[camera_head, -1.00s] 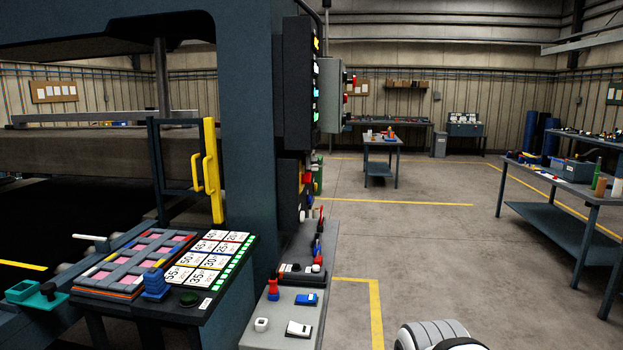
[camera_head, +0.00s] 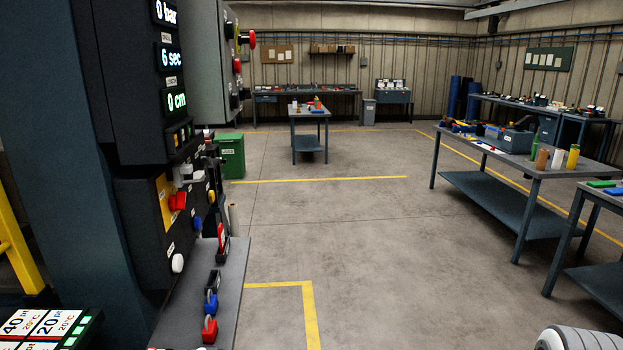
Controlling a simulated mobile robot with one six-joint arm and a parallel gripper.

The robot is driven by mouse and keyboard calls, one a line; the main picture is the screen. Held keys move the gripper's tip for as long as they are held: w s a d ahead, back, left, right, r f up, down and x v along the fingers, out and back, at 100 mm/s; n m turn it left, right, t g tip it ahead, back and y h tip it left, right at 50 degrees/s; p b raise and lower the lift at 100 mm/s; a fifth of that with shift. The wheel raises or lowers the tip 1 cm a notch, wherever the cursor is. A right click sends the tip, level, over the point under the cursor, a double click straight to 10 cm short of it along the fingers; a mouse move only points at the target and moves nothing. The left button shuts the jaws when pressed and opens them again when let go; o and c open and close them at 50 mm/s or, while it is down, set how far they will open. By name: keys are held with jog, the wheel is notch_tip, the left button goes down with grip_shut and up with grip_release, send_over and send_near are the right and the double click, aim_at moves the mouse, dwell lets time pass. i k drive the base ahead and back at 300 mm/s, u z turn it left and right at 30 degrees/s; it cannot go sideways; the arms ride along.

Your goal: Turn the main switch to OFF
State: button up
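A red rotary handle (camera_head: 177,201) on a yellow plate (camera_head: 164,204) sits on the dark control box (camera_head: 140,235) at the left; it looks like the main switch. I see its face at a steep angle, so its position and any OFF mark are not readable. A grey cabinet (camera_head: 208,70) above and behind it also carries red and black knobs (camera_head: 237,66). My gripper is not in view; only a rounded white and grey part of my arm shows at the bottom right.
The display column (camera_head: 160,70) reads 0 bar, 6 sec and 0 cm. A narrow grey shelf (camera_head: 225,285) below the box holds red and blue items. A green bin (camera_head: 231,155) stands behind. Open floor (camera_head: 350,230) lies to the right, with workbenches (camera_head: 530,165) beyond.

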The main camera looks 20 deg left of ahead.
aim_at(177, 202)
jog(key=u, duration=0.2)
jog(key=i, duration=1.35)
jog(key=u, duration=1.2)
jog(key=i, duration=0.3)
jog(key=u, duration=0.1)
jog(key=k, duration=0.65)
jog(key=u, duration=0.2)
jog(key=i, duration=0.65)
jog(key=z, duration=0.1)
